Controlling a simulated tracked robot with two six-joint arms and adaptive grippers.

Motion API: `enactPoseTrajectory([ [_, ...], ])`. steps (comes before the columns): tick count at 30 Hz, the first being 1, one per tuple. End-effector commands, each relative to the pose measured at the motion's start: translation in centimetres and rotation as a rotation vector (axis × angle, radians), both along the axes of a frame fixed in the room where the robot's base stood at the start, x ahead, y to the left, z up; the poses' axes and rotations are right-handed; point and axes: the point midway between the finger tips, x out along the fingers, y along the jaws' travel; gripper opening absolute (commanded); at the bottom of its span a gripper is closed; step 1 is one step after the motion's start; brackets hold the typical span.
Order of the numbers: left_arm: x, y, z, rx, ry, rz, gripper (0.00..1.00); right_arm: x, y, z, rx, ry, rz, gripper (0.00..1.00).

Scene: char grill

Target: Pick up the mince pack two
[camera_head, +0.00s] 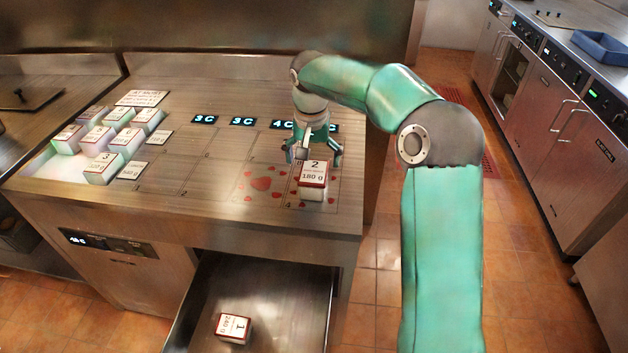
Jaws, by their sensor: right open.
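The mince pack two (313,181), a white and red box labelled "2" and "180 g", stands on the right part of the steel counter. My right gripper (315,158) is open, just behind and above the pack, with its fingers pointing down. I cannot tell whether a finger touches the pack. The pack's far side is partly hidden by the gripper. My left gripper is not in view.
Several similar packs (103,167) stand at the counter's left, one labelled "3". A pack labelled "1" (234,327) lies in the open drawer (262,290) below. Red patches (261,184) mark the counter left of pack two. The counter's middle is clear.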

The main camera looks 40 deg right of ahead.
Motion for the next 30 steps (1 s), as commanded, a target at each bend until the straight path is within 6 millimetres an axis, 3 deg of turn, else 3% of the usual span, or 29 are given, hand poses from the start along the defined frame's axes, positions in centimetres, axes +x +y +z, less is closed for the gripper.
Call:
enactPoseTrajectory([
  [5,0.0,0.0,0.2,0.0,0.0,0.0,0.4,0.1,-0.2,-1.0,0.0,0.001,0.0,0.98],
  [15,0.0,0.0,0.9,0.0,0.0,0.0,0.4,0.4,-0.8,-5.1,0.0,0.001,0.0,0.98],
  [30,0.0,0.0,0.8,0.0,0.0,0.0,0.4,0.5,-0.8,-5.6,0.0,0.0,0.0,0.98],
])
